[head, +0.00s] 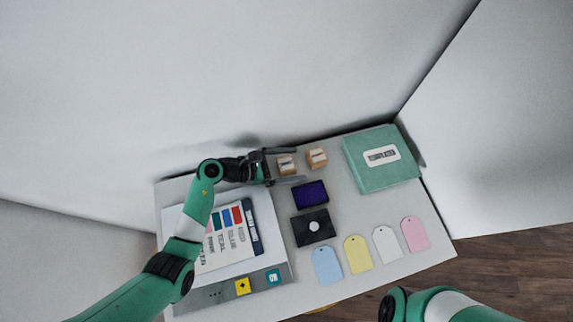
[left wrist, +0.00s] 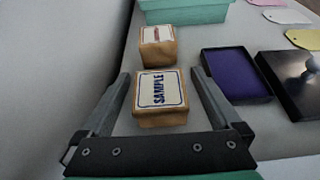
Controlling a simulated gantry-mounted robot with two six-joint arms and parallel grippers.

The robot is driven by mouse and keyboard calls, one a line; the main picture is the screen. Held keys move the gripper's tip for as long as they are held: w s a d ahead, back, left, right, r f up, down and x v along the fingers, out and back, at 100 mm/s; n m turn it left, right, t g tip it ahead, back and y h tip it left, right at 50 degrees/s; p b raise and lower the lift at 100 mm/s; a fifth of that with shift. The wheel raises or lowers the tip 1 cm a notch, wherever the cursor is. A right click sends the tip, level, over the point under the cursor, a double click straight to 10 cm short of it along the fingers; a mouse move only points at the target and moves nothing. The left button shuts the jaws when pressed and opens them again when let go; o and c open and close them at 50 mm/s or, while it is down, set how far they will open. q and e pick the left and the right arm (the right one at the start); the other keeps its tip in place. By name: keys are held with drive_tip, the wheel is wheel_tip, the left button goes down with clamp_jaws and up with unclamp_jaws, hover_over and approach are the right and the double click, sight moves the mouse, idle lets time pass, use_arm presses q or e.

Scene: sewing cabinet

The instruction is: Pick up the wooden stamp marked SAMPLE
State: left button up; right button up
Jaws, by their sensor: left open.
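The wooden stamp marked SAMPLE (left wrist: 161,97) sits upright on the table, its label readable in the left wrist view. In the head view the same stamp (head: 287,165) is at the back of the table. My left gripper (head: 297,165) is open, with one finger on each side of the SAMPLE stamp. In the left wrist view the left gripper's fingers (left wrist: 163,80) show gaps to the stamp on both sides. A second wooden stamp (left wrist: 157,46) stands just beyond it, and in the head view it is to the right (head: 317,158). My right gripper is not seen.
A purple ink pad (head: 310,195) and its black lid (head: 313,227) lie just in front of the stamps. A green TEMPLATES box (head: 381,158) stands at the back right. Several coloured tags (head: 357,253) lie along the front. The wall is close behind the stamps.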

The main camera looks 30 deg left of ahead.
use_arm(q)
drive_tip(key=shift+c, duration=0.3)
drive_tip(key=c, duration=1.4)
drive_tip(key=shift+r, duration=0.1)
